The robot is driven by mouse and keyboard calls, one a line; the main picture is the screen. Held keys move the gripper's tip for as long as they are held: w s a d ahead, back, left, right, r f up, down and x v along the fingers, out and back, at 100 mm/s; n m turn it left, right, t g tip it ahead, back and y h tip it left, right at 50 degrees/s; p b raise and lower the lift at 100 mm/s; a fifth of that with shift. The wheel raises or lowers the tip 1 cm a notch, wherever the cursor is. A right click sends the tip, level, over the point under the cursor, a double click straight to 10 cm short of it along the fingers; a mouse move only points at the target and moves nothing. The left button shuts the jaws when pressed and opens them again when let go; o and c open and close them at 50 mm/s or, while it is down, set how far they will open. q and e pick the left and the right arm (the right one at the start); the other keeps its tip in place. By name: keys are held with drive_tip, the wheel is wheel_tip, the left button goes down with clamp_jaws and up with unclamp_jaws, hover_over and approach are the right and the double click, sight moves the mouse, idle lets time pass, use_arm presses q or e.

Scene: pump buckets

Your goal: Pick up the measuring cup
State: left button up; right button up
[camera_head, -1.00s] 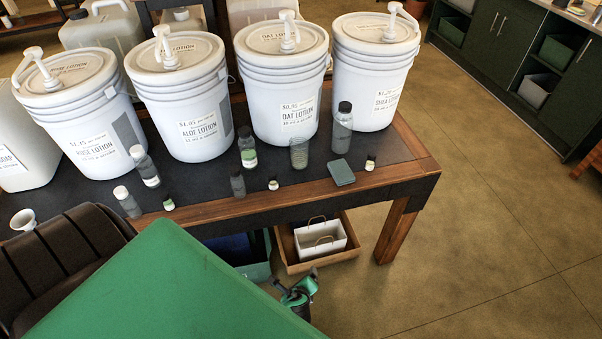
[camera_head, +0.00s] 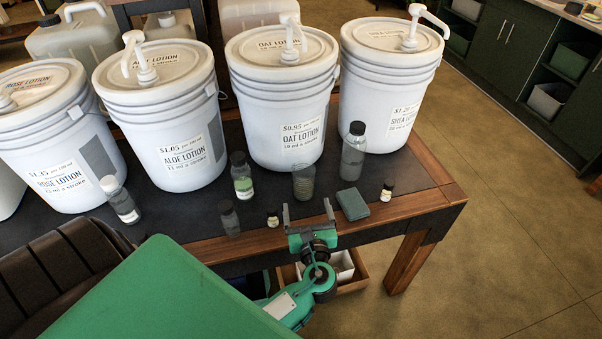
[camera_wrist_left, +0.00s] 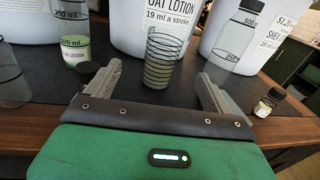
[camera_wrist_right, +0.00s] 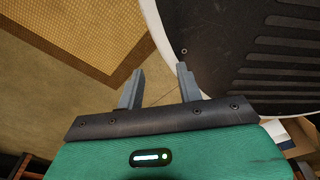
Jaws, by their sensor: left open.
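The measuring cup (camera_head: 304,182) is a small clear cup with ring markings, standing upright on the dark table top in front of the oat lotion bucket (camera_head: 280,105). In the left wrist view the cup (camera_wrist_left: 162,60) stands beyond and between the spread fingers. My left gripper (camera_head: 307,212) is open and empty, just in front of the cup at the table's front edge. It also shows open in the left wrist view (camera_wrist_left: 158,85). My right gripper (camera_wrist_right: 160,75) is open and empty, seen only in its own wrist view, away from the cup.
A clear bottle with a dark cap (camera_head: 353,152) stands right of the cup.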

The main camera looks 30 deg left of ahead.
sight(303, 183)
use_arm(q)
drive_tip(key=p+x, duration=0.1)
drive_tip(key=x, duration=0.7)
drive_tip(key=shift+w+a+r, duration=0.15)
drive_tip(key=shift+r, duration=0.05)
drive_tip(key=x, duration=0.3)
drive_tip(key=p+x, duration=0.1)
drive_tip(key=x, duration=0.1)
drive_tip(key=shift+w+d+r, duration=0.2)
drive_tip(key=shift+d, duration=0.15)
drive_tip(key=shift+w+a, duration=0.1)
drive_tip(key=shift+a, duration=0.05)
drive_tip(key=c, duration=1.2)
use_arm(e)
drive_tip(key=shift+s+r, duration=0.15)
drive_tip(key=shift+s, duration=0.35)
drive_tip(key=shift+s+r, duration=0.15)
drive_tip(key=shift+s, duration=0.35)
